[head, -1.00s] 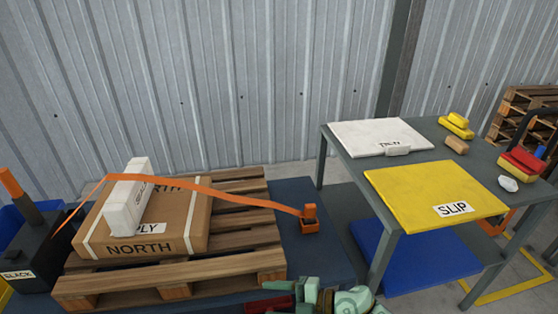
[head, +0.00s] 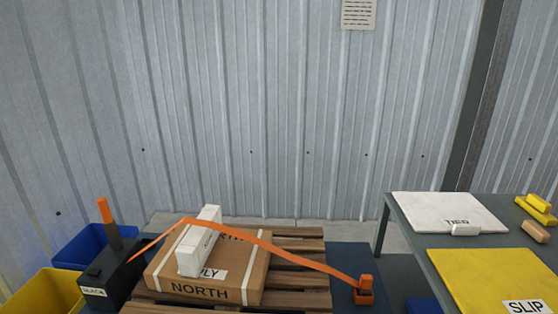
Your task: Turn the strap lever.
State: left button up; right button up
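The strap lever (head: 108,221) is an orange handle standing up from a black box (head: 112,272) labelled SLACK, left of the pallet. An orange strap (head: 285,255) runs from the box over a white block (head: 199,243) and a cardboard carton (head: 208,291) marked NORTH to an orange anchor (head: 364,290) at the right. The carton lies on a wooden pallet (head: 297,297). Neither of my grippers shows in the head view now.
A blue bin (head: 82,249) and a yellow bin (head: 45,295) stand beside the black box. At the right, a grey table (head: 414,243) holds a white panel (head: 440,210), a yellow SLIP board (head: 490,272) and small yellow items (head: 538,207). A corrugated wall closes the back.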

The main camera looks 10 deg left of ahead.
aim_at(110, 226)
jog(key=u, duration=1.6)
jog(key=j+z, duration=0.1)
jog(key=z, duration=0.3)
jog(key=i+j+z, duration=0.1)
jog(key=z, duration=0.3)
jog(key=j+z, duration=0.15)
jog(key=z, duration=0.2)
jog(key=i+j+z, duration=0.1)
jog(key=j+z, duration=0.35)
jog(key=j, duration=0.4)
jog(key=j+z, duration=0.45)
jog(key=j, duration=0.4)
jog(key=k, duration=0.05)
